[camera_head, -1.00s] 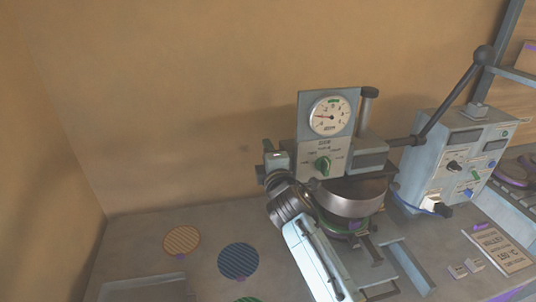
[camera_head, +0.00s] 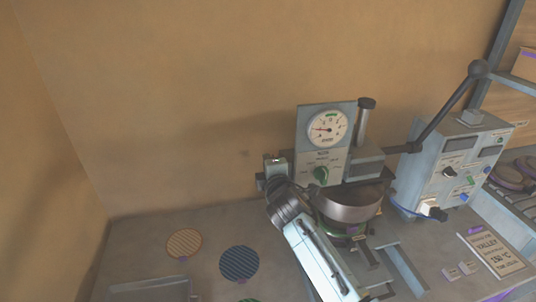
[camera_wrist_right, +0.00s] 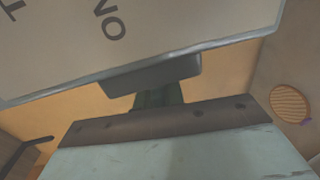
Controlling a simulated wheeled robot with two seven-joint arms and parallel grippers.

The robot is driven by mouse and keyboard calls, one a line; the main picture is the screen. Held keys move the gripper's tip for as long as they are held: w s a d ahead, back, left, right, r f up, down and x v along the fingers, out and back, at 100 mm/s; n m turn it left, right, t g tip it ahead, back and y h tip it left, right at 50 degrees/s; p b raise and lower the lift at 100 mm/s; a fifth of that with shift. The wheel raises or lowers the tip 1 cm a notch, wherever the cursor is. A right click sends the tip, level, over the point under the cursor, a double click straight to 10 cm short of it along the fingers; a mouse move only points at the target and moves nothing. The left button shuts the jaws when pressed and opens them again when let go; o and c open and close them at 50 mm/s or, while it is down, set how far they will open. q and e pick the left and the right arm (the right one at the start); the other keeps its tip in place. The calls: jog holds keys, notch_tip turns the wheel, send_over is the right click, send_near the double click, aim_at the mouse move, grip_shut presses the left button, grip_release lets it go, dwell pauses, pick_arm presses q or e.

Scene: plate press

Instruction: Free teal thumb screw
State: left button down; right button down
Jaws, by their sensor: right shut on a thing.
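The press (camera_head: 340,165) stands at the middle right, with a round gauge and a green knob (camera_head: 320,176) on its front. My right arm comes up from below, and my right gripper (camera_head: 275,165) is at the left side of the press head. In the right wrist view the gripper (camera_wrist_right: 155,105) is shut on a dark green piece (camera_wrist_right: 158,98), which seems to be the teal thumb screw. Most of it is hidden by the gripper, and its turn cannot be told. A lettered pale panel (camera_wrist_right: 150,30) is just beyond. My left gripper is not in view.
A blue-grey control box (camera_head: 450,160) and the press's long lever (camera_head: 445,105) stand at the right. A striped orange disc (camera_head: 184,243) and a striped blue disc (camera_head: 239,263) lie on the bench. A lettered card (camera_head: 497,252) lies at right.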

jog(key=shift+g+p, duration=0.7)
jog(key=shift+g, duration=0.2)
jog(key=shift+s+d+f+g+h, duration=0.15)
jog(key=shift+g+h, duration=0.25)
jog(key=shift+g, duration=0.4)
jog(key=shift+a+f+g+h, duration=0.1)
jog(key=shift+f+g+h, duration=0.25)
jog(key=shift+g, duration=0.45)
jog(key=c, duration=1.5)
grip_release()
jog(key=shift+s+r, duration=0.1)
jog(key=shift+r, duration=0.05)
jog(key=b+v, duration=0.1)
jog(key=v, duration=1.2)
jog(key=shift+r, duration=0.1)
